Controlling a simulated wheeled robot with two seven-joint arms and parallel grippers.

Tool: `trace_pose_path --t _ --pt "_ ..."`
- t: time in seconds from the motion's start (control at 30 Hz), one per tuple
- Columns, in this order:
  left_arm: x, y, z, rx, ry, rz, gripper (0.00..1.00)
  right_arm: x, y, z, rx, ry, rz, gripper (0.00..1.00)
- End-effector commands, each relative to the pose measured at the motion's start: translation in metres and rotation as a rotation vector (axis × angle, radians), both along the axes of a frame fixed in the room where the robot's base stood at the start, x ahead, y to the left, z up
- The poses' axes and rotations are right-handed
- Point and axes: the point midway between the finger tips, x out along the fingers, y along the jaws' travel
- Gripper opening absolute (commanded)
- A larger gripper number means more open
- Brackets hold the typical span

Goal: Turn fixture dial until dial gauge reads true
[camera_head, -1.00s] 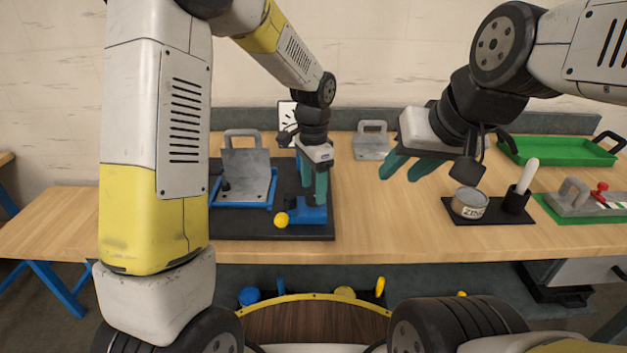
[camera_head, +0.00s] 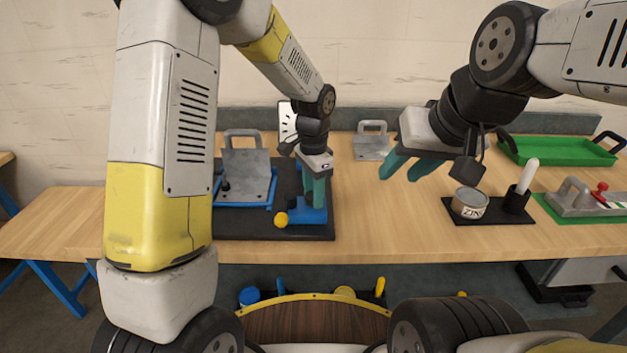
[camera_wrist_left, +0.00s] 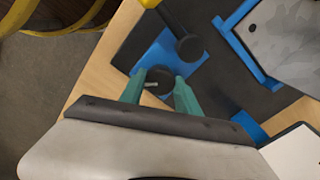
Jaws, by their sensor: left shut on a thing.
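My left gripper (camera_head: 315,200) points down over the blue block (camera_head: 308,216) at the right front of the black mat. In the left wrist view, its teal fingertips (camera_wrist_left: 158,88) are shut on a dark round dial (camera_wrist_left: 156,76) with a light mark. The white dial gauge (camera_head: 287,121) with black ticks stands behind my left wrist, partly hidden; I cannot read its needle. A grey plate with a handle (camera_head: 246,165) stands in a blue frame on the mat's left. My right gripper (camera_head: 405,168) hangs above the table, open and empty, fingers apart.
A yellow ball knob (camera_head: 281,219) sits at the blue block's front left. To the right are a zinc tin (camera_head: 470,204), a black cup with a white-handled tool (camera_head: 517,198), a green tray (camera_head: 560,151) and a clamped plate (camera_head: 590,201). The table's middle front is clear.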

Motion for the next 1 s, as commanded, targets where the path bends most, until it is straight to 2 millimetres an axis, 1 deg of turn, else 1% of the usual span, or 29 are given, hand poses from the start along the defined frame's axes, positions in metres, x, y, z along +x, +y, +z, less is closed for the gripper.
trace_pose_path --t 0.27,0.7,1.0 --pt "0.0004 0.0002 0.0005 0.001 -0.001 0.108 0.00 0.0000 0.0000 0.0000 0.000 0.000 0.000 0.36" --pt "0.0004 0.0001 0.0007 0.000 -0.001 0.456 0.00 0.0000 0.0000 0.0000 0.000 0.000 0.000 0.36" --pt "0.0005 0.0001 0.0008 0.000 -0.001 0.639 0.00 0.0000 0.0000 0.0000 0.000 0.000 0.000 0.36"
